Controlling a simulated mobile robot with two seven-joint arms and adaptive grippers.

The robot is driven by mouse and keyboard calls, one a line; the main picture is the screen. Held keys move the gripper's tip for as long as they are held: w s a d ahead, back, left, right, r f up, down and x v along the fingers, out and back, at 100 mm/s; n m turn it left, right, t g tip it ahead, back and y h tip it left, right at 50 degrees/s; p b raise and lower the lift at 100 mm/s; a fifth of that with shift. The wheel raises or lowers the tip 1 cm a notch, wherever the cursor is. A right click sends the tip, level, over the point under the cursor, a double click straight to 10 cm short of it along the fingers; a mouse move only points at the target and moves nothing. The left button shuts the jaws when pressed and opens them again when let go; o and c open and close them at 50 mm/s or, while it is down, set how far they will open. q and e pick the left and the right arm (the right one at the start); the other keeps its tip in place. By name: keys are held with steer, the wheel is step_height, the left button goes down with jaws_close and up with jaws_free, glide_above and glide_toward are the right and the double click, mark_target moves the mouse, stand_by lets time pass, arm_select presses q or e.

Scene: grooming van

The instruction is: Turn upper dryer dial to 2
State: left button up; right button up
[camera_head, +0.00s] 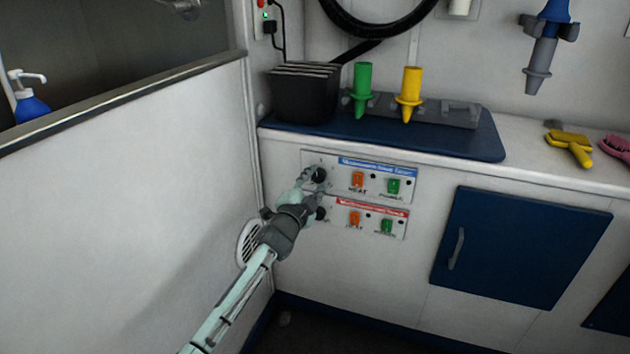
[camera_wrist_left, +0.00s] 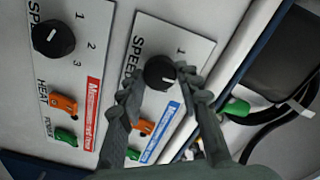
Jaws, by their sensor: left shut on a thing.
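The upper dryer panel (camera_head: 335,158), with a blue label, is on the white cabinet front in the head view. Its black dial (camera_wrist_left: 160,70) is between the fingers of my left gripper (camera_wrist_left: 163,80), which is shut on it. The dial also shows at the fingertips in the head view (camera_head: 319,174). A printed 1 shows beside the dial in the wrist view; the other numbers are hidden by a finger. I cannot tell which number its small light mark points to. My right gripper is not in view.
The lower panel, with a red label (camera_head: 372,208), has its own black dial (camera_wrist_left: 53,38) just beneath. Both panels have orange and green switches. A blue cabinet door (camera_head: 520,247) is to the right. Green (camera_head: 361,85) and yellow (camera_head: 409,90) nozzles stand on the counter above.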

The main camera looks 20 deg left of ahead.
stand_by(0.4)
arm_select(q)
steer(key=o, duration=1.2)
steer(key=shift+c, duration=0.2)
steer(key=s, duration=1.2)
steer(key=shift+a, duration=0.25)
